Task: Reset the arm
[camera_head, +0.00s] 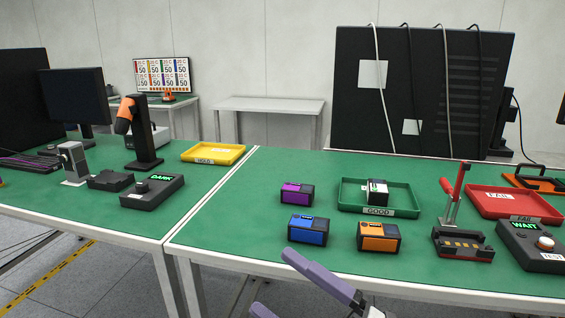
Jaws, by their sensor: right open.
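My right gripper (273,281) shows at the bottom middle, in front of the near table edge. Its two grey-purple fingers are apart with nothing between them. The rest of my right arm is mostly below the picture. My left gripper is not seen. A blue box (308,231), an orange box (379,238) and a purple box (296,193) stand on the green table, apart from the gripper. A box with a white top (377,192) sits in the green GOOD tray (350,201).
A red FAIL tray (490,206), a red-handled clamp fixture (461,243) and a black WAIT box (530,246) are at the right. The left table holds a yellow tray (213,153), a DARK box (150,193) and an orange scanner (126,114). Green surface left of the boxes is clear.

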